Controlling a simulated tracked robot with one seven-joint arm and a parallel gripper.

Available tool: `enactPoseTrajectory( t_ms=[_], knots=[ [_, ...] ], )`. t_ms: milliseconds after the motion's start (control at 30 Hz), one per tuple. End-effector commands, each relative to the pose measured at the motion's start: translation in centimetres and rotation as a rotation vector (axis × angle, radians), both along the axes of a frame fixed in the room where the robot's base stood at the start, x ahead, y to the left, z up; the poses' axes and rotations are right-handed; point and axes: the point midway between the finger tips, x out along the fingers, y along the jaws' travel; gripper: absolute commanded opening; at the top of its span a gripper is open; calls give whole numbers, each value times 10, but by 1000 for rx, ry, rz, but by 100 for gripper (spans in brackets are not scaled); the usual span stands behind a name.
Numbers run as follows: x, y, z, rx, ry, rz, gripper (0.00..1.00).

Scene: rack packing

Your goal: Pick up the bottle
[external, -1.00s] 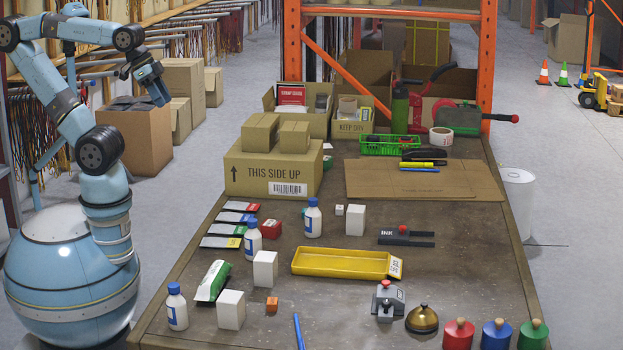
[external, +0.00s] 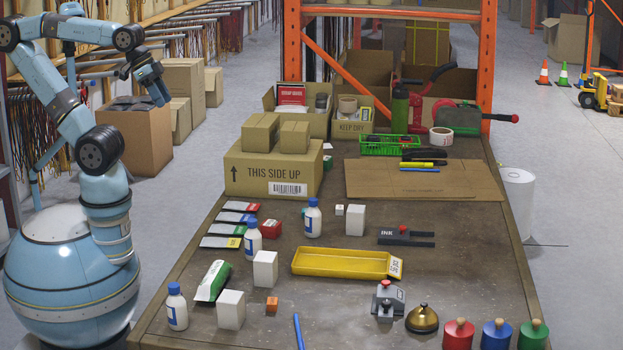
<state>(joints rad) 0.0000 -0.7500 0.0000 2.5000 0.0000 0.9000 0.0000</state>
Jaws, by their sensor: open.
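Three white bottles with blue caps and blue labels stand upright on the table (external: 460,285). One bottle (external: 176,308) is at the front left corner. A second bottle (external: 253,238) stands farther back, beside a small red box. A third bottle (external: 312,219) stands to the right of that, near the table's middle. My gripper (external: 158,92) is raised at the upper left, beyond the table's left edge, well apart from all the bottles. It is open and empty.
White boxes (external: 231,310) stand near the bottles. A green-and-white packet (external: 213,281) lies behind the front bottle. A yellow tray (external: 340,264) lies mid-table. A large carton (external: 275,172) stands behind. The table's right side is mostly clear around a black ink tool (external: 404,237).

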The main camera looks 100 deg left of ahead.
Motion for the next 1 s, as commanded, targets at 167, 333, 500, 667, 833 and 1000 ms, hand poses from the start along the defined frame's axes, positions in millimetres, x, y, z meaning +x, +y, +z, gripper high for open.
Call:
enactPoseTrajectory(
  t_ms=[167, 333, 500, 667, 833, 1000],
  knots=[
    [0, 0, 0, 0, 0, 0, 43],
    [0, 0, 0, 0, 0, 0, 57],
    [0, 0, 0, 0, 0, 0, 57],
    [8, -3, -1, -8, -8, -6, 57],
    [47, -22, -9, -57, -57, -28, 57],
    [99, -50, -22, -127, -135, -41, 57]
  ],
)
